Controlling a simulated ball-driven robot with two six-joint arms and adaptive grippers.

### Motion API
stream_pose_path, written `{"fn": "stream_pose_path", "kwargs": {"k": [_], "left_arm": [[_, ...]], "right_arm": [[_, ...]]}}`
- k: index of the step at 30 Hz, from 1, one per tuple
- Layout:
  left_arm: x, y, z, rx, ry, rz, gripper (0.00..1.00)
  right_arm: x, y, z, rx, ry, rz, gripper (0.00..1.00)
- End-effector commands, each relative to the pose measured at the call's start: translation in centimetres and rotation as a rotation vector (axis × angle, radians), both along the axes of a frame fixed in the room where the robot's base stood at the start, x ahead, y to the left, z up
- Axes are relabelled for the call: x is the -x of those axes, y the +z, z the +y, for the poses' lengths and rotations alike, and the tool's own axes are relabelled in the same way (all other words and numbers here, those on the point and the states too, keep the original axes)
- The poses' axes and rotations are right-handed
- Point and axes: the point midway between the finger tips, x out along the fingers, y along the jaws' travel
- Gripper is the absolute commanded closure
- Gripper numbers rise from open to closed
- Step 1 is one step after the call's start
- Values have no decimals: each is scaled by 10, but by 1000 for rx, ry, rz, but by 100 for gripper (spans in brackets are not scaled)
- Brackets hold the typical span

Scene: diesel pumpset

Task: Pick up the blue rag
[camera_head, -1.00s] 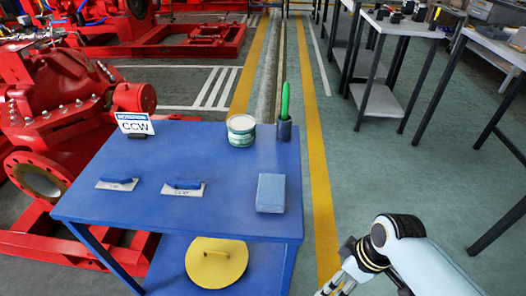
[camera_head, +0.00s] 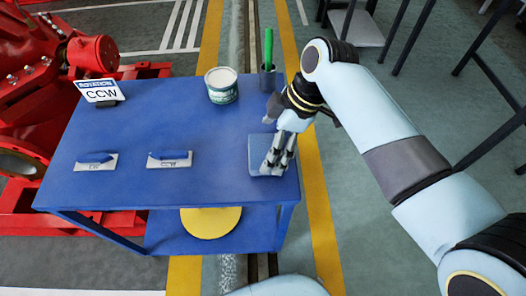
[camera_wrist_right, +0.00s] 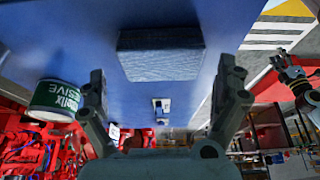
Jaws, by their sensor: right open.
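The blue rag (camera_head: 257,150) is a folded, flat rectangular block on the right part of the blue table (camera_head: 130,140). My right gripper (camera_head: 276,165) is above it, fingers pointing down, and covers its right part in the head view. In the right wrist view the rag (camera_wrist_right: 160,58) lies beyond the open fingers (camera_wrist_right: 163,78), roughly centred between them, with nothing held. Whether the fingertips touch it I cannot tell. My left gripper does not show in the head view.
A white-topped tin (camera_head: 221,87) and a green-handled tool in a dark holder (camera_head: 268,75) stand behind the rag. A yellow disc (camera_head: 210,221) lies on the lower shelf.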

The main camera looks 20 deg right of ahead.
Motion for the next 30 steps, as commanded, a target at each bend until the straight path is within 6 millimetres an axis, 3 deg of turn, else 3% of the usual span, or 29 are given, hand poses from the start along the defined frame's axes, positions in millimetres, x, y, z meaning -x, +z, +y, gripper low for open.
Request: {"fn": "stream_pose_path", "kwargs": {"k": [6, 14, 24, 30], "left_arm": [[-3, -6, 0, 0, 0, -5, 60], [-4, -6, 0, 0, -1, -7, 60], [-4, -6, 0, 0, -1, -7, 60], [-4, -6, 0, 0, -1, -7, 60]], "right_arm": [[-3, -29, 14, 0, -1, 1, 0], [-3, -31, 15, 0, -1, -1, 0], [-3, -32, 15, 0, -1, 0, 41], [-3, -32, 15, 0, -1, 1, 42]]}}
